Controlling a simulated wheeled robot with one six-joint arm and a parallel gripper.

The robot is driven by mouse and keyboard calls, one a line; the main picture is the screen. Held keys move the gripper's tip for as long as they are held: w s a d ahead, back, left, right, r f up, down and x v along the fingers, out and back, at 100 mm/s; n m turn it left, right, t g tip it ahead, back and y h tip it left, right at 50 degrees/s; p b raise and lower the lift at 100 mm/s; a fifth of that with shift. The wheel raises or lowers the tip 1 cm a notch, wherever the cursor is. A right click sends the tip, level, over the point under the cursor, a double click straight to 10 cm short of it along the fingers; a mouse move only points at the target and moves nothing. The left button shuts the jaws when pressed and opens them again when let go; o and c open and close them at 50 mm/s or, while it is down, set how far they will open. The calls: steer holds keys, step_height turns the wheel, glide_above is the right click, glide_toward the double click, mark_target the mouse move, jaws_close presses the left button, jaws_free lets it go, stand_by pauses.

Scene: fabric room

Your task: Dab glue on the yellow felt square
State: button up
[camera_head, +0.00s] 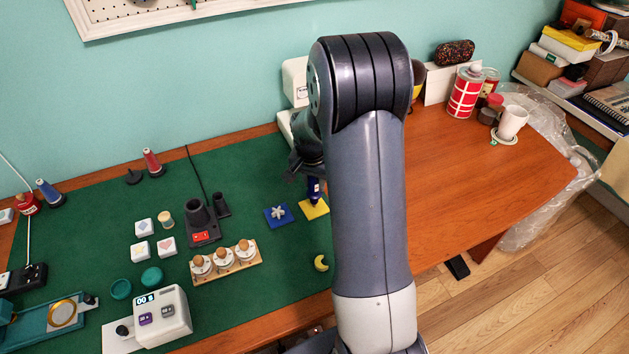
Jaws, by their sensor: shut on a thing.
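The yellow felt square (318,211) lies flat on the green mat, just left of my forearm, which may hide part of its right side. My gripper (311,174) is above it, partly hidden by my arm, and is shut on a dark blue tube-shaped thing (314,191), which looks like the glue applicator. This thing points down at the yellow square. Its lower end is over or on the square; I cannot tell if it touches. No glue shows clearly on the square.
A blue square (270,220) with a pale star lies just left of the yellow one. A yellow moon shape (321,262) lies nearer. A wooden rack (212,274) with several stamps and a black holder (205,237) stand left. A white machine (295,82) stands behind my arm.

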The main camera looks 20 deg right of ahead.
stand_by(0.3)
steer(key=shift+r+p, duration=1.95)
steer(key=shift+r, duration=1.1)
steer(key=shift+s+f, duration=0.1)
